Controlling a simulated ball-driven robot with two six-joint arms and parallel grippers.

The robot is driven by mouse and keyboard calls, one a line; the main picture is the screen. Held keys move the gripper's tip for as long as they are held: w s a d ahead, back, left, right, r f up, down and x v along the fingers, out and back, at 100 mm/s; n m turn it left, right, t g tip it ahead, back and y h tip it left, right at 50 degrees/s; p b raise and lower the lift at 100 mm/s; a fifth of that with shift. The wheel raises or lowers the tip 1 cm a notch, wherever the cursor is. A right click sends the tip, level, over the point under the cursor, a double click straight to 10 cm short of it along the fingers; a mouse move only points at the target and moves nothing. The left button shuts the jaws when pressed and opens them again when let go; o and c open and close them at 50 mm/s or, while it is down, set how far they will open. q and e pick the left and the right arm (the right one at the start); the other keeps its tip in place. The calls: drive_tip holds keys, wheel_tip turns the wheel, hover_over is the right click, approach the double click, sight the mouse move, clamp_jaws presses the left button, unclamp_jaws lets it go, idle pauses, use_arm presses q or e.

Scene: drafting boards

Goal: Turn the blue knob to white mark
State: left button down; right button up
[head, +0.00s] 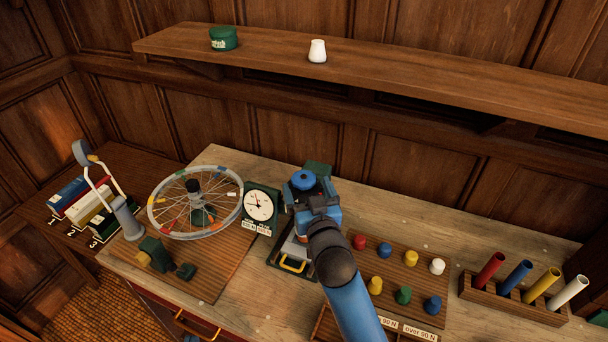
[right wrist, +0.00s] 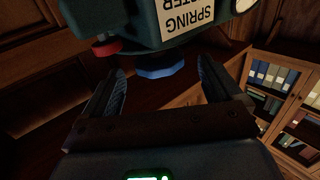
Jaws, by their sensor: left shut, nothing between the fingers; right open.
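The blue knob (right wrist: 160,68) is a faceted disc on the dark green spring tester (right wrist: 140,22), whose label reads upside down in the right wrist view. In the head view the knob (head: 303,179) shows at the end of my right arm. My right gripper (right wrist: 160,76) is open, with one finger on each side of the knob and gaps to both. In the head view the right gripper (head: 312,192) largely hides the tester. I cannot make out the white mark. My left gripper is not in view.
A white dial (head: 258,205) stands left of my right gripper, beside a spoked wheel (head: 150,212). A board with several coloured pegs (head: 403,262) and a rack of coloured tubes (head: 510,296) lie to the right. A shelf (head: 420,75) runs along the wall behind.

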sight(301, 170)
drive_tip(key=x, duration=0.3)
drive_tip(key=shift+w+f, duration=0.1)
drive_tip(key=shift+w+a+p, duration=0.1)
drive_tip(key=shift+w+p, duration=0.25)
drive_tip(key=shift+p, duration=0.05)
drive_tip(key=shift+w, duration=0.2)
drive_tip(key=c, duration=1)
